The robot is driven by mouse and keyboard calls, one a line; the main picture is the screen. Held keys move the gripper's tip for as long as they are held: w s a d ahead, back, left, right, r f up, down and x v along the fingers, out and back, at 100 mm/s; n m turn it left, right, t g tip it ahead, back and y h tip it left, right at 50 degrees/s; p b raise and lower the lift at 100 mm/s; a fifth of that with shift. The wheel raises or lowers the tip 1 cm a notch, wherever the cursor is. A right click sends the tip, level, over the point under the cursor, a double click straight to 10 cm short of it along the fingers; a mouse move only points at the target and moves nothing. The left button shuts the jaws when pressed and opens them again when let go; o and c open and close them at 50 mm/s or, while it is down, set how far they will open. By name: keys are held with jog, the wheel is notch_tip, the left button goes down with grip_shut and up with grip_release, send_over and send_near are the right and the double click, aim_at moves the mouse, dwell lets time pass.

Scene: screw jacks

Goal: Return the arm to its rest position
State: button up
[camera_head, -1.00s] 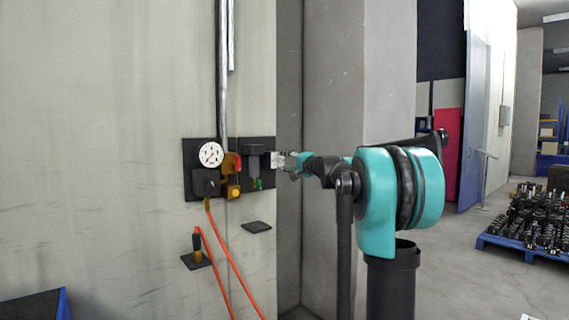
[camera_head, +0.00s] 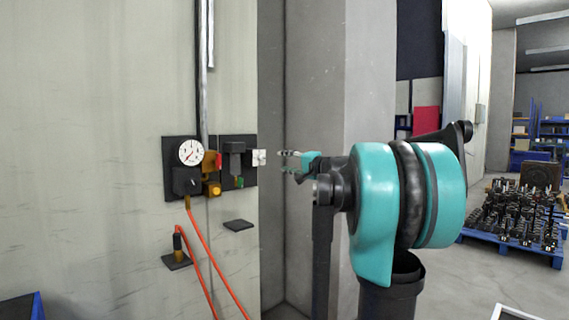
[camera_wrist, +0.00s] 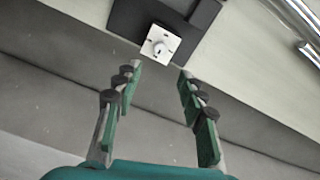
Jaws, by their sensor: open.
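My gripper (camera_head: 284,162) is at the end of my teal and black arm, to the right of the wall panel (camera_head: 165,152) in the head view. Its fingers point left toward the panel. In the wrist view my gripper (camera_wrist: 156,71) has its two green-padded fingers spread wide with nothing between them. A small white square plate with a round knob (camera_wrist: 160,46) lies beyond the fingertips on a dark mount. The white plate (camera_head: 259,158) also shows at the panel's right edge in the head view, apart from the fingers.
The panel carries a round gauge (camera_head: 191,152) and a dark cylinder (camera_head: 235,152). Orange hoses (camera_head: 203,262) hang below it. A small dark shelf (camera_head: 239,225) juts out under it. A grey pillar (camera_head: 315,110) stands behind my arm. A blue pallet of dark parts (camera_head: 512,247) is at right.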

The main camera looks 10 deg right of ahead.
jog(key=s+a+f+n+g+h, duration=0.1)
jog(key=s+a+f+n+g, duration=0.15)
jog(key=s+f, duration=0.55)
jog(key=s+a+f+n+g+h, duration=0.1)
jog(key=s+a+f+n+g, duration=0.2)
jog(key=f, duration=0.9)
jog(key=s+a+f+n+g, duration=0.15)
jog(key=s+a+f, duration=0.25)
jog(key=s+f, duration=0.45)
jog(key=s+d+f+n+g+h, duration=0.1)
jog(key=s+d+f+g+h, duration=0.1)
jog(key=s+f, duration=0.8)
jog(key=s+d+f+n+g+h, duration=0.1)
jog(key=s+d+f+h, duration=0.4)
jog(key=s+f, duration=0.5)
notch_tip(320, 180, down, 2)
jog(key=shift+g, duration=0.7)
jog(key=shift+w+a, duration=0.1)
jog(key=shift+c, duration=0.5)
